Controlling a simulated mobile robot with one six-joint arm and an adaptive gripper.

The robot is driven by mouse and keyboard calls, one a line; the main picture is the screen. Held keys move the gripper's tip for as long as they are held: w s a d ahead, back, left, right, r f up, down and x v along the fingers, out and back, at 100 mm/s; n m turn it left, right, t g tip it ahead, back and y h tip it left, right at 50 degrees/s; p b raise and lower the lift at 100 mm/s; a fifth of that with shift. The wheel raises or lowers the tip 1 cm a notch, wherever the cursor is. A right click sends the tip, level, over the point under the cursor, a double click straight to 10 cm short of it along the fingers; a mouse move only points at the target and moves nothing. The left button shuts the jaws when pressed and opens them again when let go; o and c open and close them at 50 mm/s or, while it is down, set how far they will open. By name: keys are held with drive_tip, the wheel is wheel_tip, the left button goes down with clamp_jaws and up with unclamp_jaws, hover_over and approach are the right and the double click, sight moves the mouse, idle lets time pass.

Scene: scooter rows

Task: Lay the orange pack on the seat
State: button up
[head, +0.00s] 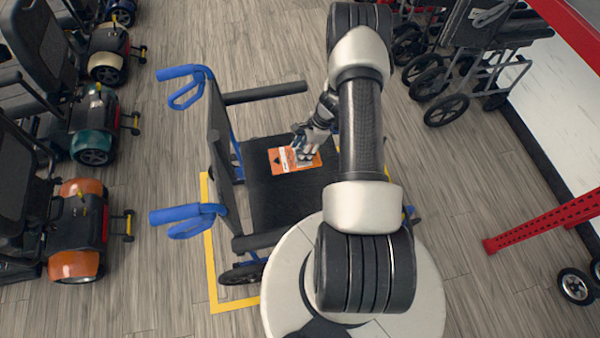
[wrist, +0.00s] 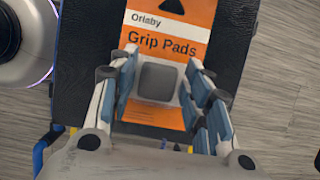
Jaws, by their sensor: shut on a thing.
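The orange pack (head: 284,160) is a flat card labelled "Grip Pads" with a white band and a grey square pad. It is over the black seat (head: 262,200) of a blue-handled wheelchair in the head view. In the wrist view the pack (wrist: 171,38) lies flat against the dark seat (wrist: 92,50); I cannot tell whether it touches the seat. My gripper (head: 305,152) is at the pack's right part. In the wrist view my gripper (wrist: 160,90) has its fingers on both sides of the grey pad, shut on it.
The wheelchair's backrest (head: 217,130) stands left of the seat, with armrests (head: 265,92) on both sides. Yellow floor tape (head: 212,275) outlines its spot. Mobility scooters (head: 80,230) line the left. Folded wheelchairs (head: 450,80) and a red rail (head: 540,220) are at the right.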

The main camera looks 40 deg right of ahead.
wheel_tip(320, 180, down, 14)
drive_tip(key=b, duration=0.4)
drive_tip(key=shift+f, duration=0.15)
drive_tip(key=shift+f, duration=0.55)
drive_tip(key=o, duration=1.2)
drive_tip(key=shift+c, duration=0.2)
